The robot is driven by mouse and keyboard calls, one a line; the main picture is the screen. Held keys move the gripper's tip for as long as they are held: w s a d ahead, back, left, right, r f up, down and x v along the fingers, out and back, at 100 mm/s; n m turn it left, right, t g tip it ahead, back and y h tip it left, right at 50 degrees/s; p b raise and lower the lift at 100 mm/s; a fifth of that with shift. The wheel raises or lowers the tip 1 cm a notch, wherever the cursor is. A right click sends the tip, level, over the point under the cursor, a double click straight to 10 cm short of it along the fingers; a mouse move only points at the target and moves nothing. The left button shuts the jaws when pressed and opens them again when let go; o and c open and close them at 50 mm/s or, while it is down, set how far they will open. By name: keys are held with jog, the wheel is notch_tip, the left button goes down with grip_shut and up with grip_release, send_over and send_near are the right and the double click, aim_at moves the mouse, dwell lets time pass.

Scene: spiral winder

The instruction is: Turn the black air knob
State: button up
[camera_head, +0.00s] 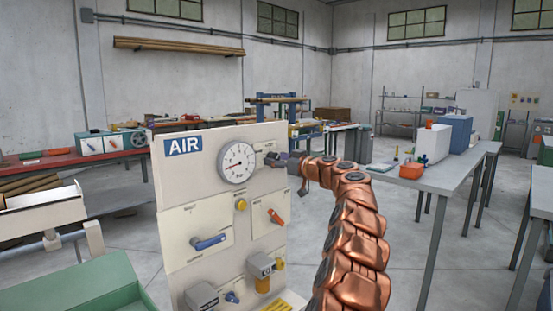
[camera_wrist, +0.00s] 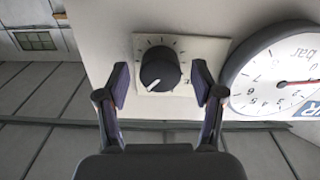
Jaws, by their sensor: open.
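The black air knob (camera_wrist: 160,72) shows in the wrist view, on a pale square plate (camera_wrist: 197,47) with dial marks around it. A white line on the knob points to the lower left of that view. My gripper (camera_wrist: 158,84) is open, with one finger on each side of the knob and a visible gap to it on both sides. I cannot tell how far the fingertips are from the panel. In the head view my gripper (camera_head: 297,160) is at the upper right of the AIR panel (camera_head: 185,185), and the knob is hidden behind it.
A round pressure gauge (camera_head: 237,163) sits left of my gripper; it is close to the right finger in the wrist view (camera_wrist: 280,80). Below are a yellow button (camera_head: 241,204), an orange lever (camera_head: 276,216) and a blue lever (camera_head: 210,243). A grey table (camera_head: 445,182) stands at right.

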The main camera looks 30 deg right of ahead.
jog(key=shift+w+a, duration=0.1)
jog(key=shift+w, duration=0.15)
jog(key=c, duration=1.1)
